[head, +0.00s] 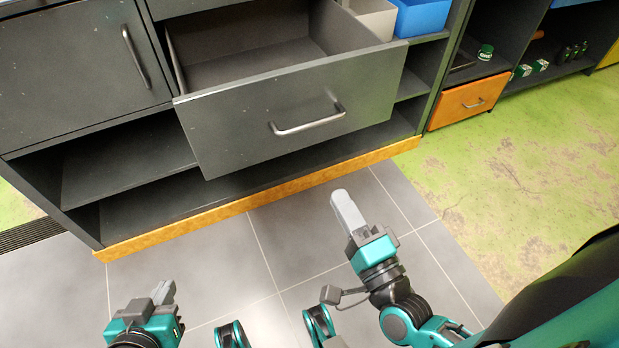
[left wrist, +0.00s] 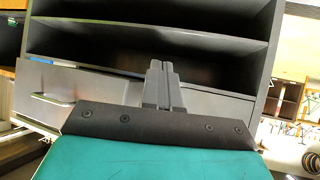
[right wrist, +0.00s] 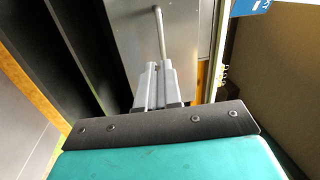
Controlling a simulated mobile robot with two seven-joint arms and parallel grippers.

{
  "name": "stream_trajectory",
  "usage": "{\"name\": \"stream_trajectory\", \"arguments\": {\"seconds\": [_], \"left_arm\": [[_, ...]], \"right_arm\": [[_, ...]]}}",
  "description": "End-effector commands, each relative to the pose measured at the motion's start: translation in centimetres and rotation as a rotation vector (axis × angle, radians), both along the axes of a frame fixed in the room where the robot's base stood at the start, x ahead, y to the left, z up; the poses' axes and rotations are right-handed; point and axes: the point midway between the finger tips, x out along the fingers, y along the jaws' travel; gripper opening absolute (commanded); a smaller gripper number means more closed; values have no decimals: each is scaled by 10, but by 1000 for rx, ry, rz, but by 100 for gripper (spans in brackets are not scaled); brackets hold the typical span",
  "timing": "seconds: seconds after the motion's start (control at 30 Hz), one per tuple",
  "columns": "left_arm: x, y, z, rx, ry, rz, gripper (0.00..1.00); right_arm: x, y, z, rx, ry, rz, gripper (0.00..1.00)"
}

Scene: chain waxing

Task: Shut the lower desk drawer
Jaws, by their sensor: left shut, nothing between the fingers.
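The lower desk drawer (head: 290,115) is a grey box pulled well out of the dark desk, its empty inside showing. Its front carries a silver bar handle (head: 308,122). My right gripper (head: 347,210) has its fingers together and is apart from the drawer, below and right of the handle in the head view. In the right wrist view the drawer front (right wrist: 140,50) and handle lie just beyond its fingertips. My left gripper (head: 165,292) is shut and empty over the floor tiles, away from the drawer. The left wrist view shows the drawer front (left wrist: 90,85) at left.
The dark desk (head: 75,60) has a closed door with a handle at left and open shelves below the drawer. An orange strip (head: 250,200) runs along its base. An orange drawer (head: 470,101) and shelves stand at right. The tiled floor before the desk is clear.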

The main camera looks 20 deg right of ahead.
Motion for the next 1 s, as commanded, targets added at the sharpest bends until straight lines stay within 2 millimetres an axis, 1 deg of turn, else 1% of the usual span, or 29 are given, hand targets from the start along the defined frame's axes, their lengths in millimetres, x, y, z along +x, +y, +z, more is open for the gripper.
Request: {"name": "stream_trajectory", "arguments": {"seconds": [0.03, 0.13, 0.27, 0.37, 0.6, 0.7, 0.83, 1.0], "left_arm": [[2, -1, -3, -2, -6, -2, 0], [4, -1, 0, -4, -14, -4, 0], [4, -2, 1, -6, -16, -5, 0], [4, -2, -1, -6, -14, -5, 0], [3, -3, -7, -4, -3, -8, 0], [2, -3, -8, -6, -2, -9, 0], [3, -4, -9, -7, -5, -10, 0], [4, -6, -6, -13, -11, -10, 0]], "right_arm": [[-1, -2, -4, 32, -10, -7, 0], [1, -4, -3, 66, -20, -14, 0], [13, -5, 1, 72, -25, -17, 0], [31, -4, 5, 70, -26, -18, 0], [82, -2, 15, 68, -26, -17, 0], [101, -1, 19, 69, -25, -17, 0], [120, -1, 22, 67, -22, -16, 0], [134, 0, 25, 66, -21, -15, 0]]}}
